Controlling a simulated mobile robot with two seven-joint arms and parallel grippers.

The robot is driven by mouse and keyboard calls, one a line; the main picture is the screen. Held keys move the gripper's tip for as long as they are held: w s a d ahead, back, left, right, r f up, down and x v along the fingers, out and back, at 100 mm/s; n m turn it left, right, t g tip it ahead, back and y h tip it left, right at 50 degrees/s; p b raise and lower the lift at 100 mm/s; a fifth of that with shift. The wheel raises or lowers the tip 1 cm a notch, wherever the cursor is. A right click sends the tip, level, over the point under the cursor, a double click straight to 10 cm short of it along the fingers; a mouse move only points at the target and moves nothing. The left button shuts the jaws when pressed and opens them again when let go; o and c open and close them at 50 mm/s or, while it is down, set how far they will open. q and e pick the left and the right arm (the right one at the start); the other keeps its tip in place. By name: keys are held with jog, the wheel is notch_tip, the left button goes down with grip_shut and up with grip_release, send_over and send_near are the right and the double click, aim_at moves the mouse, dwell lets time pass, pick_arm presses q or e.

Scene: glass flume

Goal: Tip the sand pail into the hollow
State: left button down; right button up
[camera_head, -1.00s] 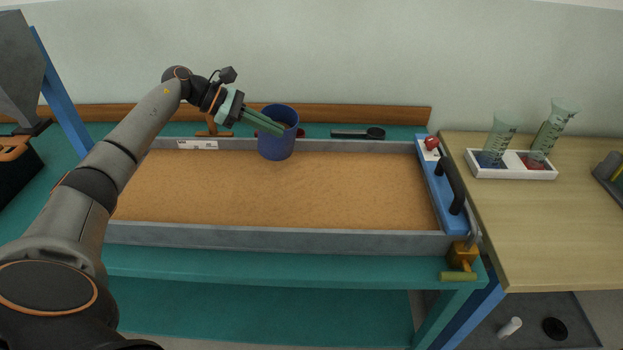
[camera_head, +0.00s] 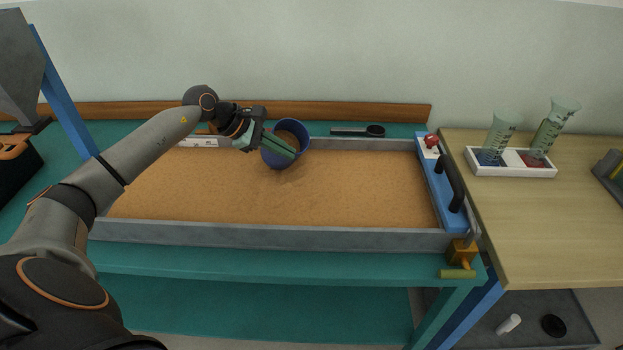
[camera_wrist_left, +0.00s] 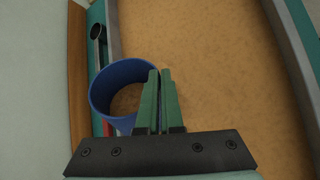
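The blue sand pail (camera_head: 275,161) is held over the back of the sand bed (camera_head: 350,185), tilted with its mouth showing toward the head camera. Brown sand shows inside it, and its mouth also shows in the left wrist view (camera_wrist_left: 95,98). My left gripper (camera_head: 294,153) has its green fingers nearly together on the pail's wall; in the left wrist view the fingers (camera_wrist_left: 160,72) pinch the rim. The sand bed looks flat, and I cannot make out a hollow in it. My right gripper is not in view.
Grey tray walls (camera_head: 270,236) surround the sand. A blue end panel with a black handle (camera_head: 449,184) closes the right end. A white holder (camera_head: 511,166) with two measuring cylinders stands on the wooden table (camera_head: 545,230).

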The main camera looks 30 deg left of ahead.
aim_at(290, 165)
pick_arm(q)
jog(key=shift+d+f, duration=0.2)
jog(key=shift+f, duration=0.1)
jog(key=shift+s+d+f+m+y+p, duration=0.15)
jog(key=shift+d+f+m+y+p, duration=0.25)
jog(key=shift+f+y, duration=0.3)
jog(key=shift+d+f+m+t+y, duration=0.2)
jog(key=shift+f+m+t+y, duration=0.1)
jog(key=shift+f+y, duration=0.4)
dwell(0.7)
